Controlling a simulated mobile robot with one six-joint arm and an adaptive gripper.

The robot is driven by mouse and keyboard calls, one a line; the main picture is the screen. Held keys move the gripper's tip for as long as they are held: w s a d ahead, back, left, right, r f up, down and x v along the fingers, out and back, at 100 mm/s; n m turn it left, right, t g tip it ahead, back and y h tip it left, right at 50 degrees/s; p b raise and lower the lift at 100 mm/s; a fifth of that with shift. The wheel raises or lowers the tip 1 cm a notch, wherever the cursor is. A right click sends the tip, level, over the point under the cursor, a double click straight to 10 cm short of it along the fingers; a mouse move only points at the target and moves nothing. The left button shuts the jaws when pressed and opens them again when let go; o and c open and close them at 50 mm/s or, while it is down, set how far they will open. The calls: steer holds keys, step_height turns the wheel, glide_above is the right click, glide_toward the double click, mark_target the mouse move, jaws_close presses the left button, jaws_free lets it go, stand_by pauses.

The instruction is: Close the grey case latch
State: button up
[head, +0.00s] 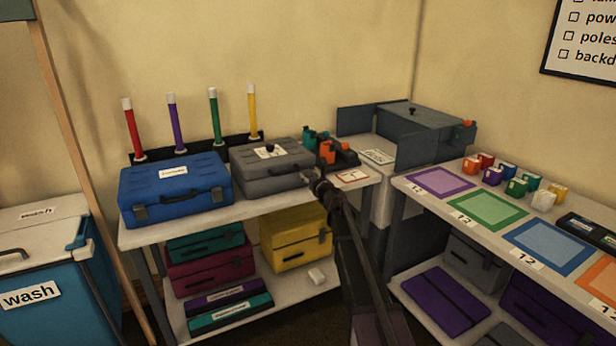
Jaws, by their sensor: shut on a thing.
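The grey case (272,180) sits with its lid down on the left table's top shelf, right of the blue case (175,191). My gripper (312,184) is at the case's front right corner, where the latch is. The jaws are small and dark here and look closed on the latch, which they mostly hide. I cannot tell the latch's exact angle.
Coloured poles stand in a rack (198,148) behind the cases. A yellow case (294,237) is on the shelf below. The right table (425,197) holds coloured mats and small blocks.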

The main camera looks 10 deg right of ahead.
steer(key=shift+w+a+r+g+h+p, duration=0.2)
steer(key=shift+g+p, duration=0.3)
steer(key=shift+p, duration=0.5)
steer(key=shift+w+d+r+g+h+p, duration=0.15)
steer(key=shift+r+g+p, duration=0.25)
steer(key=shift+p, duration=0.6)
steer(key=shift+w+a+f+g+p, duration=0.1)
steer(key=shift+a+f+g+p, duration=0.05)
steer(key=shift+g+p, duration=0.4)
steer(key=o, duration=1.1)
steer(key=shift+o, duration=0.2)
steer(key=shift+s+d+f+t+b, duration=0.1)
steer(key=shift+s+f+t+b, duration=0.2)
steer(key=shift+t+b, duration=0.8)
steer(key=shift+s+d+f+t+b, duration=0.15)
steer(key=shift+f+t+b, duration=0.2)
steer(key=shift+b, duration=1.35)
